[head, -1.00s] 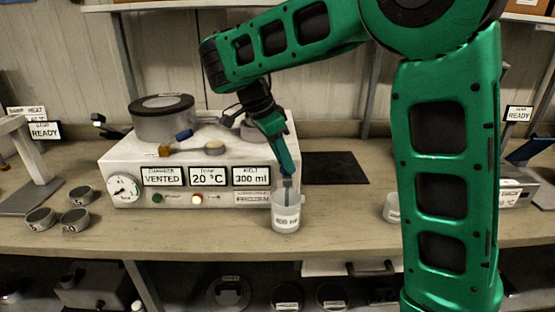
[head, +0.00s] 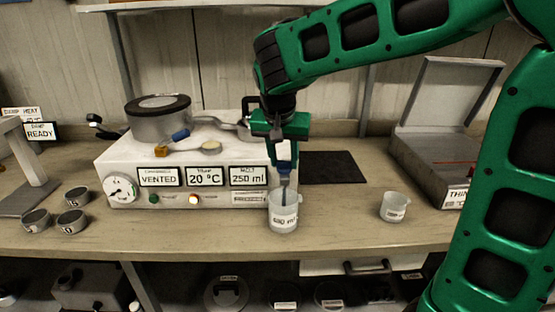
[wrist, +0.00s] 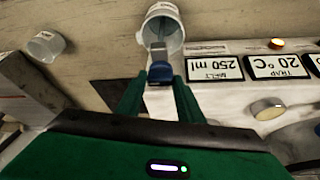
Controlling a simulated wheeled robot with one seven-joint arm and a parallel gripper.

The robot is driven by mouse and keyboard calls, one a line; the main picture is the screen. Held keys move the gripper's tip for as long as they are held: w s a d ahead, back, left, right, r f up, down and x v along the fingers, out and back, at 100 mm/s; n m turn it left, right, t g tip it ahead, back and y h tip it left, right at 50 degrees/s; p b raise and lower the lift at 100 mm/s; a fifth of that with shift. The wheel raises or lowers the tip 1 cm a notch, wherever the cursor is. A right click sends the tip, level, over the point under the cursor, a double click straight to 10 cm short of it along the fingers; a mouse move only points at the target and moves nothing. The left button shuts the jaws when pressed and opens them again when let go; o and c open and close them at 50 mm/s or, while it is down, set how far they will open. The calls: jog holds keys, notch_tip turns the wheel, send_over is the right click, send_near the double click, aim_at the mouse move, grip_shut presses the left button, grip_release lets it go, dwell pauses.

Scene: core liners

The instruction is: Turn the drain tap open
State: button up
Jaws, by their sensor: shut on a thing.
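The drain tap (head: 284,168) is a small blue handle on a grey spout at the front right of the white freeze-dryer box (head: 125,165). My gripper (head: 284,158) is upright above it, with its fingers shut on the handle. In the wrist view the blue tap handle (wrist: 160,73) sits between the two green fingertips (wrist: 159,82). The spout reaches down into a clear beaker (head: 284,214) on the bench. Whether liquid is flowing cannot be made out. The melt display (head: 249,175) reads 250 ml. The chamber display (head: 160,177) reads VENTED.
A second, small clear cup (head: 394,207) stands on the bench to the right. A dark mat (head: 333,168) lies behind it, and an open-lidded box (head: 437,170) is further right. Several small round tins (head: 71,222) stand at the left. The bench front between is clear.

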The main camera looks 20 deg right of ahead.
jog(key=shift+w+a+r+n+t+y, duration=0.1)
jog(key=shift+n+t+y, duration=0.35)
jog(key=shift+n, duration=1.05)
jog(key=shift+c, duration=0.2)
jog(key=o, duration=0.8)
jog(key=shift+c, duration=0.2)
jog(key=shift+r, duration=0.1)
jog(key=v, duration=1)
jog(key=shift+r, duration=0.15)
